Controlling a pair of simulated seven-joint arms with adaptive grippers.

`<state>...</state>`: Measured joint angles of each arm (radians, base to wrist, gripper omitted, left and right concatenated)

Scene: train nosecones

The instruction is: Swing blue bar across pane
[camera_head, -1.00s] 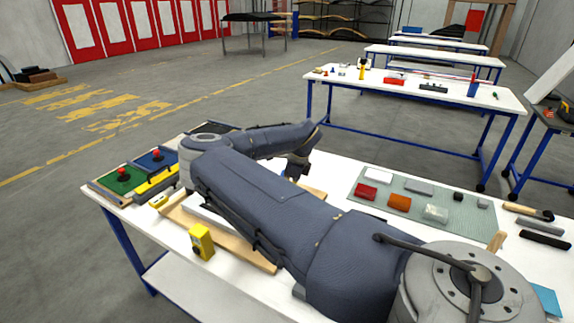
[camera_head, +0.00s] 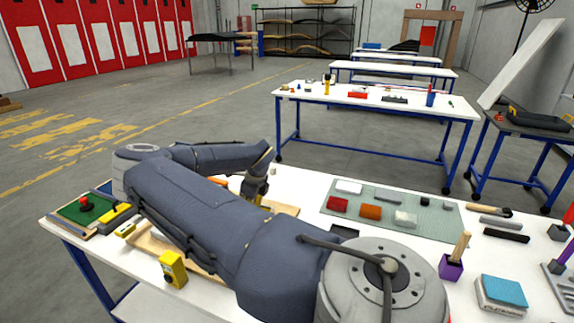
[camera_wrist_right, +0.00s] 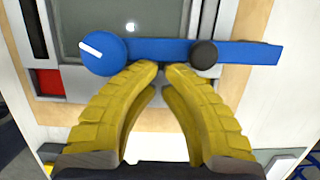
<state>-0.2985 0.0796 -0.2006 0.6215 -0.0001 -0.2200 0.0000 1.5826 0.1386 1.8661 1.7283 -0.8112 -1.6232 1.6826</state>
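The blue bar (camera_wrist_right: 235,52) lies level across the lower part of the grey pane (camera_wrist_right: 135,22) in the right wrist view. It has a round blue hub with a white line at its left end and a dark round knob (camera_wrist_right: 203,56) right of its middle. My right gripper (camera_wrist_right: 161,66) has yellow ribbed fingers with tips nearly together just below the bar, left of the knob. Nothing shows between them. In the head view the right gripper (camera_head: 257,191) is low over the bench, and my arm hides the bar and pane. My left gripper is out of view.
On the white bench (camera_head: 290,180), a yellow device (camera_head: 172,268) stands near the front edge and a green box with a red button (camera_head: 85,207) sits far left. A mat (camera_head: 425,213) with several blocks lies right. A purple holder (camera_head: 451,266) stands at front right.

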